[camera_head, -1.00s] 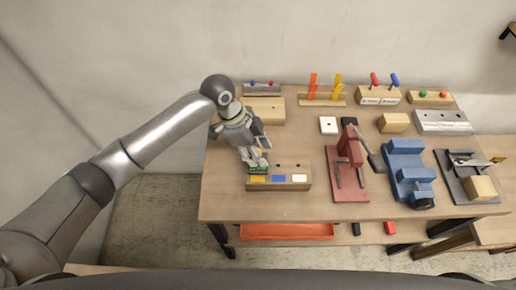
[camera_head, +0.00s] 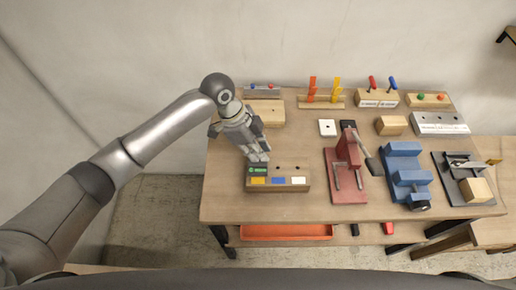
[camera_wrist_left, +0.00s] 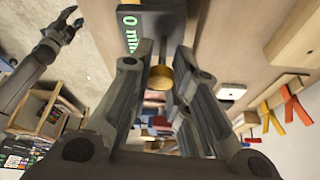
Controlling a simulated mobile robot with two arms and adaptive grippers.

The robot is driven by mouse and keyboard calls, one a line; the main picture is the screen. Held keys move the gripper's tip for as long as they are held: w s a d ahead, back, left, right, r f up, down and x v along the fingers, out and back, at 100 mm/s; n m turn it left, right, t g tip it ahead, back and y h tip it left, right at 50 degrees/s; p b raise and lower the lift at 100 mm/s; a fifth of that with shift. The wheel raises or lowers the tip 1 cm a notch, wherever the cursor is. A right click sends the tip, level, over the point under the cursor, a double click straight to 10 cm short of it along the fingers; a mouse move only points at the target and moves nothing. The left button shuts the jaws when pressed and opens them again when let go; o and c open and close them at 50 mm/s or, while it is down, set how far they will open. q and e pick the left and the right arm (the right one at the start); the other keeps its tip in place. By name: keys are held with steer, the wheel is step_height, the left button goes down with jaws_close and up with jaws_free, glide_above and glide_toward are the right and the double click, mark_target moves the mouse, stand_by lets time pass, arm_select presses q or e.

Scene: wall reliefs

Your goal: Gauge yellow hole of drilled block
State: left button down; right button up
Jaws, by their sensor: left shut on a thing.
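The drilled block (camera_head: 290,187) is a pale wooden block near the front left of the table. It has yellow, blue and white labels on its front edge and dark holes behind the blue and white ones. My left gripper (camera_head: 259,158) is above its left part, behind the yellow label (camera_head: 258,181). It is shut on a dark depth gauge (camera_head: 257,169) with a green display, which shows "0 mm" in the left wrist view (camera_wrist_left: 131,32). A round brass part (camera_wrist_left: 161,78) shows between the fingers. The yellow hole is hidden. My right gripper (camera_wrist_left: 62,25) hangs open and empty in the wrist view.
A red press (camera_head: 348,165) and a blue vise (camera_head: 405,172) stand to the right. A small white plate (camera_head: 327,128) lies behind. A rack with orange and yellow pieces (camera_head: 322,100) is at the back. Bare tabletop lies in front of the block.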

arm_select(q)
steer(key=c, duration=1.3)
jaws_free()
steer(key=shift+r, duration=0.1)
steer(key=v, duration=1.2)
